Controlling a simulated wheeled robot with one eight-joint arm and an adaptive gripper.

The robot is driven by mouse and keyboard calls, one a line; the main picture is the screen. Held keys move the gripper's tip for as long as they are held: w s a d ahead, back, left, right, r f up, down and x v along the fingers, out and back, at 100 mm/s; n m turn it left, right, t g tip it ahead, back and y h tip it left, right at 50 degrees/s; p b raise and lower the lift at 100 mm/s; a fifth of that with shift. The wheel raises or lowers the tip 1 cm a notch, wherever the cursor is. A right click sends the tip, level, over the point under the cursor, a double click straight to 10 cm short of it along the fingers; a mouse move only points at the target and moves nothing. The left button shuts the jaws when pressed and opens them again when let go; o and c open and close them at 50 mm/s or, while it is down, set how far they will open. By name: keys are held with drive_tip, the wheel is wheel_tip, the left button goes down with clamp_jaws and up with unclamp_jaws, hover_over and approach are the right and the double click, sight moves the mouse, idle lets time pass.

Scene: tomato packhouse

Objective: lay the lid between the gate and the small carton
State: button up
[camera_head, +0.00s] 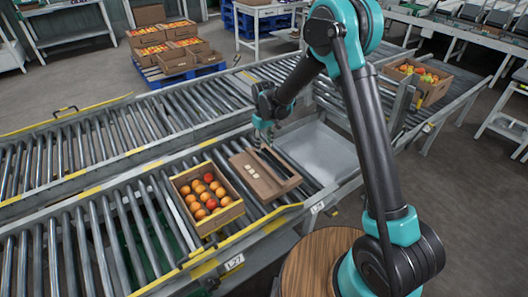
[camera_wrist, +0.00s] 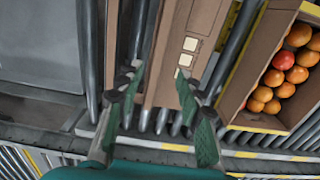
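The lid (camera_head: 257,178) is a flat brown cardboard piece with small pale labels, lying on the near conveyor's rollers. It also shows in the wrist view (camera_wrist: 197,65). A small open carton (camera_head: 236,210) of orange-red tomatoes stands just left of it; its wall shows at the right in the wrist view (camera_wrist: 246,85). My gripper (camera_head: 264,138) is over the lid's far edge. In the wrist view my gripper (camera_wrist: 158,78) has its fingers apart, with a strip of the lid between them and a gap at the left finger. A grey upright panel (camera_head: 403,102), perhaps the gate, stands farther right.
A bare steel plate (camera_head: 322,152) lies right of the lid. Another tomato carton (camera_head: 433,92) stands at the conveyor's far right. Yellow-edged rails border the rollers. A second roller conveyor (camera_head: 130,130) runs behind. Stacked cartons (camera_head: 176,62) stand on a blue pallet.

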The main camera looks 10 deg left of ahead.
drive_tip(key=shift+r, duration=0.4)
drive_tip(key=s+d+r+m+t, duration=0.1)
drive_tip(key=s+d+r, duration=0.15)
drive_tip(key=d, duration=0.45)
drive_tip(key=s+d+r+m, duration=0.15)
drive_tip(key=d+r, duration=0.25)
drive_tip(key=d, duration=0.4)
drive_tip(key=s+d+r+m+t, duration=0.1)
drive_tip(key=d+r+m, duration=0.1)
drive_tip(key=d+r, duration=0.35)
drive_tip(key=s+d+f+m+t, duration=0.2)
drive_tip(key=s+d+m, duration=0.3)
drive_tip(key=s+d, duration=1.3)
drive_tip(key=shift+d+f, duration=0.2)
drive_tip(key=shift+f, duration=0.15)
